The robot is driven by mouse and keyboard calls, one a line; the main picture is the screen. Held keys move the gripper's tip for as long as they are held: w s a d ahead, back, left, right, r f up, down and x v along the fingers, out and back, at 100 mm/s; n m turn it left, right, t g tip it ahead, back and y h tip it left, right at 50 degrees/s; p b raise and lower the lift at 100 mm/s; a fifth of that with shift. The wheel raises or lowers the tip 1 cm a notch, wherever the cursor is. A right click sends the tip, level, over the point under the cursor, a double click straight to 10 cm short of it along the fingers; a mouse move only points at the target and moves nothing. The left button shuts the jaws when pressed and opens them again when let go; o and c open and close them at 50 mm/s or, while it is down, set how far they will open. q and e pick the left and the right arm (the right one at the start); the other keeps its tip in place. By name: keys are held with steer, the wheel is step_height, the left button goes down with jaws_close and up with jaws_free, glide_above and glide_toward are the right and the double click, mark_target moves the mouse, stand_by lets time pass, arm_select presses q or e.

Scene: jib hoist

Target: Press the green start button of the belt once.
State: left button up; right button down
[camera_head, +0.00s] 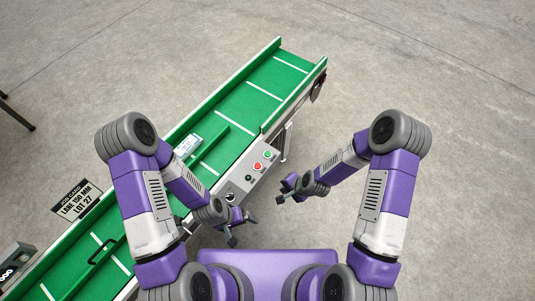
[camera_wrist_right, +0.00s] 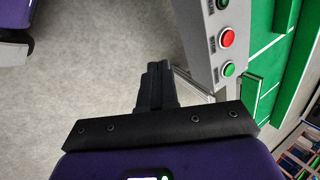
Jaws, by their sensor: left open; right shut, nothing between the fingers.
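The green start button (camera_head: 268,154) is on the grey control panel on the belt's right side, beside a red button (camera_head: 258,166). In the right wrist view the green button (camera_wrist_right: 229,69) and the red button (camera_wrist_right: 227,37) are to the right of my fingers. My right gripper (camera_head: 281,193) is shut and empty, in front of the panel and apart from it. It also shows in the right wrist view (camera_wrist_right: 156,76). My left gripper (camera_head: 242,229) is open and empty, near the belt's lower right side.
The green conveyor belt (camera_head: 245,105) runs from lower left to upper right. A small pale box (camera_head: 188,146) lies on it near a green bar. A dark knob (camera_head: 249,177) is below the red button. A sign (camera_head: 77,200) stands left. The floor on the right is clear.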

steer(key=w+a+r+m+t, duration=0.25)
steer(key=w+m, duration=0.25)
steer(key=w, duration=0.4)
step_height(320, 180, up, 5)
steer(key=m+t+y, duration=0.1)
steer(key=m+t, duration=0.1)
steer(key=m, duration=0.4)
glide_above(269, 155)
steer(key=shift+s+b, duration=0.1)
steer(key=shift+b, duration=0.25)
step_height(269, 155, down, 8)
steer(key=b, duration=0.6)
steer(key=shift+f, duration=0.45)
steer(key=shift+b, duration=0.3)
steer(key=shift+f+b, duration=0.45)
